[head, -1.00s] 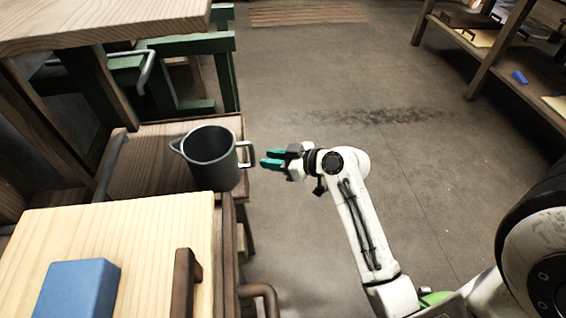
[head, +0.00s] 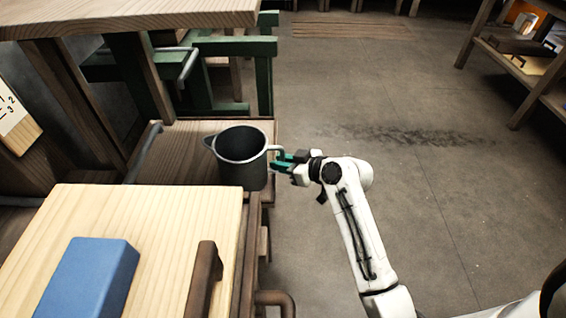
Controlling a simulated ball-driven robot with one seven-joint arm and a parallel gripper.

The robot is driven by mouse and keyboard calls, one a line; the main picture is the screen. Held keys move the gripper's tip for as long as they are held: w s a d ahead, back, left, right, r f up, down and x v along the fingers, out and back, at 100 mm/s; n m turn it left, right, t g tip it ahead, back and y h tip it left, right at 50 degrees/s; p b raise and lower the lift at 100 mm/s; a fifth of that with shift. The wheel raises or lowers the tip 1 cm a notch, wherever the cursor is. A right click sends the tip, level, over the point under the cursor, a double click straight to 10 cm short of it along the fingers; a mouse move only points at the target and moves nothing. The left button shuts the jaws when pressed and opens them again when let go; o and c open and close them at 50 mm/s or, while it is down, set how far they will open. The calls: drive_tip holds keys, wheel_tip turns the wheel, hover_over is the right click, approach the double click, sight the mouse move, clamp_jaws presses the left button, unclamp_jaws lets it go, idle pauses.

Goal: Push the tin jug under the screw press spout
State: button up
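The tin jug (head: 242,172) is a dark grey, open-topped vessel with its lip to the left and its handle to the right. It stands upright on a low brown wooden surface (head: 190,135), near its right edge. My gripper (head: 278,161), with teal fingers, is at the jug's right side by the handle. The fingertips look level with the handle and very close to it. I cannot tell whether they touch it, or how far the fingers are apart. I cannot make out a screw press spout in this view.
A pale wooden board (head: 165,215) with a blue block (head: 88,278) and a brown handle (head: 204,285) is in front. A wooden top (head: 130,15) overhangs at the back left, near a green frame (head: 264,85). Open floor (head: 430,170) lies to the right, with shelving (head: 515,75) beyond.

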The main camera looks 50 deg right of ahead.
clamp_jaws()
drive_tip(key=shift+w+a+p, duration=0.35)
drive_tip(key=shift+w+a, duration=1.65)
drive_tip(key=shift+w, duration=0.5)
drive_tip(key=shift+w+a+p, duration=0.35)
drive_tip(key=shift+w+a, duration=1.65)
drive_tip(key=shift+w, duration=0.45)
drive_tip(key=shift+w+a+p, duration=0.35)
drive_tip(key=shift+w+a, duration=1.65)
drive_tip(key=shift+w, duration=0.5)
drive_tip(key=o, duration=0.7)
unclamp_jaws()
